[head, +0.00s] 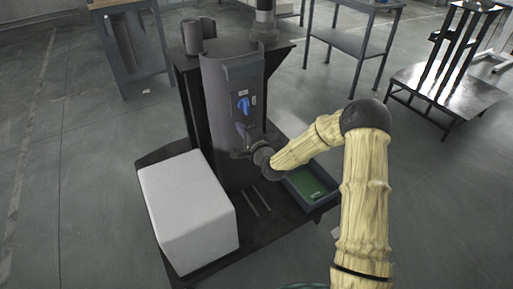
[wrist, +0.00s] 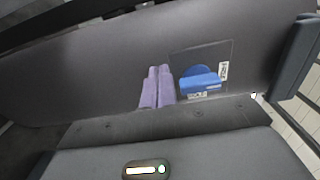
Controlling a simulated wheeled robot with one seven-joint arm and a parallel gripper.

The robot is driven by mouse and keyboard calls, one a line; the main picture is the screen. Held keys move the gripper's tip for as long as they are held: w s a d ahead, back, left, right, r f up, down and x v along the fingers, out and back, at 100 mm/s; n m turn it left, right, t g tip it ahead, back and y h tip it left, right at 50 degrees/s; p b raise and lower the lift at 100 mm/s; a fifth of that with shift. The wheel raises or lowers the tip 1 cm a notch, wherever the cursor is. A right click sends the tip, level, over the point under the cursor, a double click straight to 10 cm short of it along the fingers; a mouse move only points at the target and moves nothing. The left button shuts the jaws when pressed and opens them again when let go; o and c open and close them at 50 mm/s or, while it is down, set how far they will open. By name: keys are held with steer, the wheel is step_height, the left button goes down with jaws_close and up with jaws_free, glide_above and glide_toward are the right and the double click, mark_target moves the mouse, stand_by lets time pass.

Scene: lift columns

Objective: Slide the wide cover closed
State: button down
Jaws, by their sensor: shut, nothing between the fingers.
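A tall, dark grey curved shell (head: 218,125) stands on the black platform. It appears to be the wide cover, but I cannot tell its edges from the column behind. A blue knob (head: 243,105) sits on its front, with a small white label beside it; the knob also shows in the wrist view (wrist: 200,82). My gripper (head: 243,131) is in front of the shell, just below the knob. In the wrist view its two pale purple fingers (wrist: 157,86) are together and empty, left of the knob. I cannot tell whether they touch the surface.
A white box (head: 188,212) stands at the platform's front left. A dark tray with a green inside (head: 309,184) lies right of the shell, near my forearm. A dark raised bar (wrist: 298,62) edges the surface at right in the wrist view. Tables stand farther back.

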steer(key=p+v, duration=0.1)
steer(key=v, duration=0.9)
stand_by(0.3)
